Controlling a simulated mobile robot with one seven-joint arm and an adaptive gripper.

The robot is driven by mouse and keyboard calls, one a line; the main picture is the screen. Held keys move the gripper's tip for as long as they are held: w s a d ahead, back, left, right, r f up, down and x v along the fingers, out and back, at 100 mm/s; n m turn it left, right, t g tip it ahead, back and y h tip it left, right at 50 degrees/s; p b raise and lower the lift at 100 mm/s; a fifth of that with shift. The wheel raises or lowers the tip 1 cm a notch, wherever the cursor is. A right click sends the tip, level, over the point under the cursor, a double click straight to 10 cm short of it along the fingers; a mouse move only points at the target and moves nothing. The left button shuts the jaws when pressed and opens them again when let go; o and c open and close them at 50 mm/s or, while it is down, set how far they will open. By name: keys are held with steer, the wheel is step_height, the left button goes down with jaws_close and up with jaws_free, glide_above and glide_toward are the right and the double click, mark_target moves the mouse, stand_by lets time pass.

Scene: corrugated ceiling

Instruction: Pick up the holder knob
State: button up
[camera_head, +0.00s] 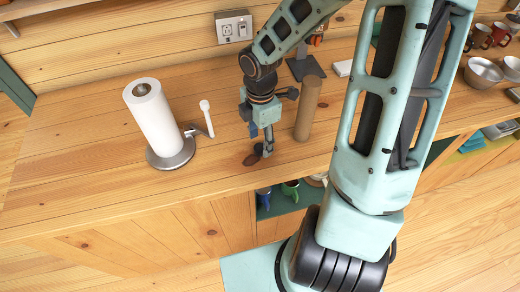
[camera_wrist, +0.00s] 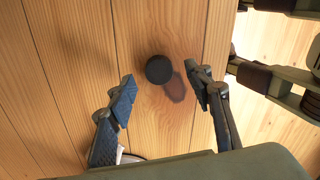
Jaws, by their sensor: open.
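The holder knob looks like a small, dark, round piece in the wrist view (camera_wrist: 159,69). It sits on the wooden counter (camera_head: 90,160), between my fingertips and slightly beyond them in the picture. My gripper (camera_wrist: 161,83) is open, with one blue-padded finger on each side of the knob and gaps on both sides. In the head view my gripper (camera_head: 262,149) points down, low over the counter, and largely hides the knob. A white paper roll on a grey-based holder (camera_head: 172,158) stands upright to the left of my gripper.
A brown cylinder (camera_head: 308,108) stands close to the right of my gripper. A white stick-like part (camera_head: 207,118) rises beside the paper roll. The counter's left part is clear.

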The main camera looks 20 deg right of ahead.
mark_target(260, 150)
step_height(260, 150, down, 3)
steer(key=shift+r, duration=0.2)
steer(key=c, duration=0.9)
steer(key=shift+r, duration=0.15)
